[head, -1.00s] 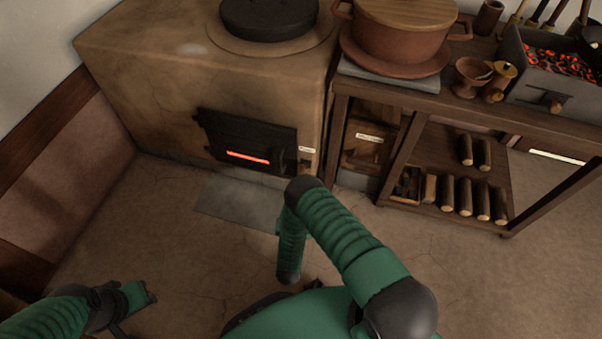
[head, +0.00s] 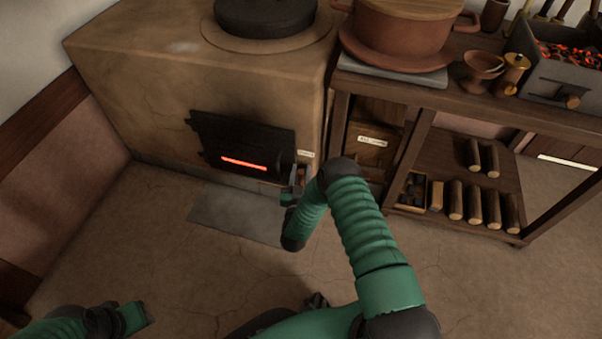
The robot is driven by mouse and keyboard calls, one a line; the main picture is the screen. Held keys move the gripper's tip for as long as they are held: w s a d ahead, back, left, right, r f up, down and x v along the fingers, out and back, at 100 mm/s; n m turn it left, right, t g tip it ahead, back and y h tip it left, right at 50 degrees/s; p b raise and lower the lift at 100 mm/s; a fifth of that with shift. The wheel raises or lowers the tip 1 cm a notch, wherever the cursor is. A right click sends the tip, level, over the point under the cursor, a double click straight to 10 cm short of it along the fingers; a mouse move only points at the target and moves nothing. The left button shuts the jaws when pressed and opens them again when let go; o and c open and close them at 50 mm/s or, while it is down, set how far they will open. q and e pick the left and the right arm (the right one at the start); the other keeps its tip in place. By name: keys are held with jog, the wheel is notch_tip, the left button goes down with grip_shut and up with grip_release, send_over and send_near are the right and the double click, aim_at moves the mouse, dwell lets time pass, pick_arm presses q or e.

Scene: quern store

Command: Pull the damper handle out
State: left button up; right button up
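The clay stove (head: 160,90) stands at the back left, with a dark iron door (head: 243,143) showing a glowing orange slot. A small pale label (head: 305,154) is on the stove front to the right of the door. Just under it is a small brownish damper handle (head: 304,171), partly hidden by my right gripper. My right gripper (head: 297,178) is right at the handle; whether it touches the handle or has its fingers around it is too small to tell. My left gripper (head: 143,316) is low at the left, far from the stove, its fingers hardly visible.
A wooden shelf table (head: 460,108) stands to the right, bearing a clay pot (head: 405,35) and a brazier with embers (head: 560,80). Several logs (head: 475,204) lie on its lower shelf. A grey floor slab (head: 235,213) and open floor lie before the stove.

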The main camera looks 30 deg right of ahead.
grip_shut()
dwell(1.1)
